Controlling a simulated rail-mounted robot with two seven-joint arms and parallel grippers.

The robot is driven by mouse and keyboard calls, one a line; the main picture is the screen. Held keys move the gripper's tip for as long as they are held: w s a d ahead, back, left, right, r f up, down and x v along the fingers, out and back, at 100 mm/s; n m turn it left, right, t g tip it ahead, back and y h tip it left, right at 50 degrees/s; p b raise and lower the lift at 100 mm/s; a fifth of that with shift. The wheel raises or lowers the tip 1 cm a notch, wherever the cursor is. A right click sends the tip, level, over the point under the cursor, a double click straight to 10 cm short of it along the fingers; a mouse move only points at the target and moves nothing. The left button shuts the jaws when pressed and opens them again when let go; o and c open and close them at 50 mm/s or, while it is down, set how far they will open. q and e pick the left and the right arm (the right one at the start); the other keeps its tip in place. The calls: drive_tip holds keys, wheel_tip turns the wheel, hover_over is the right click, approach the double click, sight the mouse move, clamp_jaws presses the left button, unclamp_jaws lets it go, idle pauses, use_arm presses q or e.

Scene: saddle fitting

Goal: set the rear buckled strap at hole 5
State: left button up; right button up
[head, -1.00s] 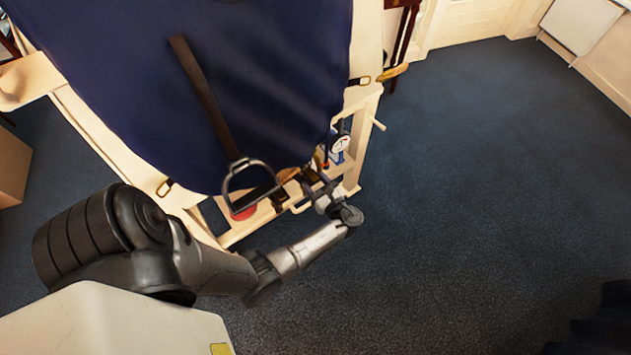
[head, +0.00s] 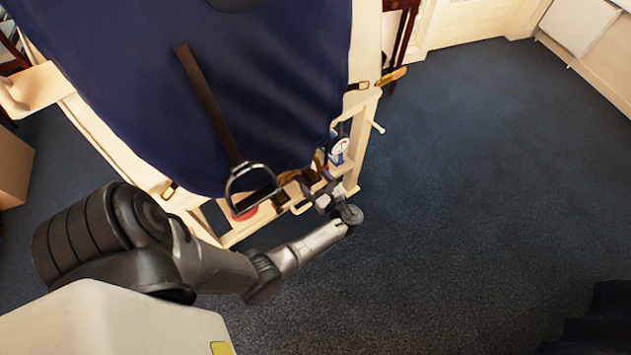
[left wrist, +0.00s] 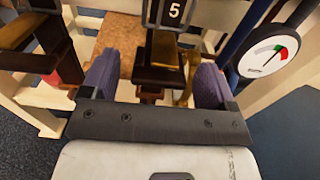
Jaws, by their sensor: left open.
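My left gripper (head: 322,188) is at the near right end of the blue-covered stand, just below the cover's edge. In the left wrist view its two purple-padded fingers (left wrist: 157,80) are apart. A dark brown strap piece (left wrist: 158,75) with a brass-coloured part shows between and beyond the fingers; I cannot tell whether they touch it. A dark plate with a white "5" (left wrist: 174,12) sits above it inside a metal frame, likely the buckle. In the head view the brown strap parts (head: 308,178) are small and partly hidden by the gripper. My right gripper is not in view.
A metal stirrup (head: 252,186) hangs on a brown leather (head: 210,105) left of the gripper. A round dial gauge (left wrist: 268,54) with a red and green band stands close on the right. Cream wooden rails (head: 355,150) surround the gripper. The blue carpet (head: 470,190) to the right is clear.

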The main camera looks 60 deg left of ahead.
use_arm(q)
drive_tip(key=w+d+p, duration=0.1)
drive_tip(key=w+d, duration=0.1)
drive_tip(key=d, duration=1.1)
drive_tip(key=shift+d, duration=0.35)
idle(0.5)
